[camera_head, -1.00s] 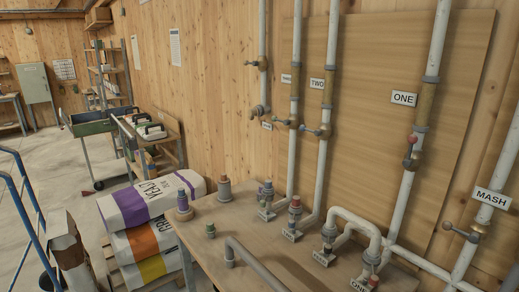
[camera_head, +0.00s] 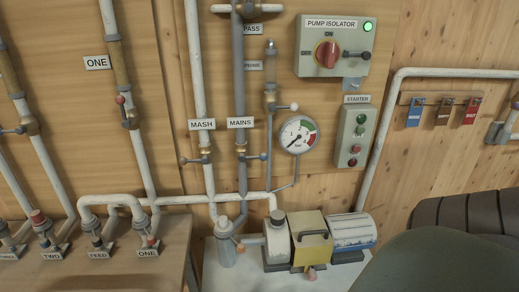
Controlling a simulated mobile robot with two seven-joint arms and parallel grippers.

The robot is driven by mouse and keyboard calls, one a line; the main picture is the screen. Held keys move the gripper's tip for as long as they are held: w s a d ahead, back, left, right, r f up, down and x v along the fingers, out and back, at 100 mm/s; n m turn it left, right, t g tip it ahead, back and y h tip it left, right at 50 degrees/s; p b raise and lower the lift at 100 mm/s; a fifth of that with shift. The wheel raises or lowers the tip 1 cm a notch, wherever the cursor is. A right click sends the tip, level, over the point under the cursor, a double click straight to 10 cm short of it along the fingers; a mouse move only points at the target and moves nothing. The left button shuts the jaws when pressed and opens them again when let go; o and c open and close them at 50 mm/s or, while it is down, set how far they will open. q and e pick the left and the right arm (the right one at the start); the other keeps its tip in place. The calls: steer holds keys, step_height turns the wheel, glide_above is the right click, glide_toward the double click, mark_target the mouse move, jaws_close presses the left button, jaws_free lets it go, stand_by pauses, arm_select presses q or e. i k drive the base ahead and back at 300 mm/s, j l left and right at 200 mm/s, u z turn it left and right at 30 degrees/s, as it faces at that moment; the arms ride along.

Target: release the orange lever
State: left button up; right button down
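No lever in view is plainly orange. A small orange-pink handle (camera_head: 240,248) sticks out beside the grey cylinder (camera_head: 226,254) left of the pump. A similar orange-pink knob (camera_head: 311,273) shows low at the front of the yellow guard (camera_head: 312,240). I cannot tell which, if either, is the orange lever. A red-tipped lever (camera_head: 120,100) sits on the pipe labelled ONE. Neither of my grippers is in view.
The pump isolator (camera_head: 331,46) has a red rotary switch and a lit green lamp. The starter box (camera_head: 352,137) and a round gauge (camera_head: 297,135) are below it. Pipes labelled MASH and MAINS run down the wall. A large dark shape (camera_head: 440,260) blocks the lower right.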

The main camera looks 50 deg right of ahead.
mark_target(241, 247)
steer(key=z, duration=1.35)
steer(key=l+z, duration=0.15)
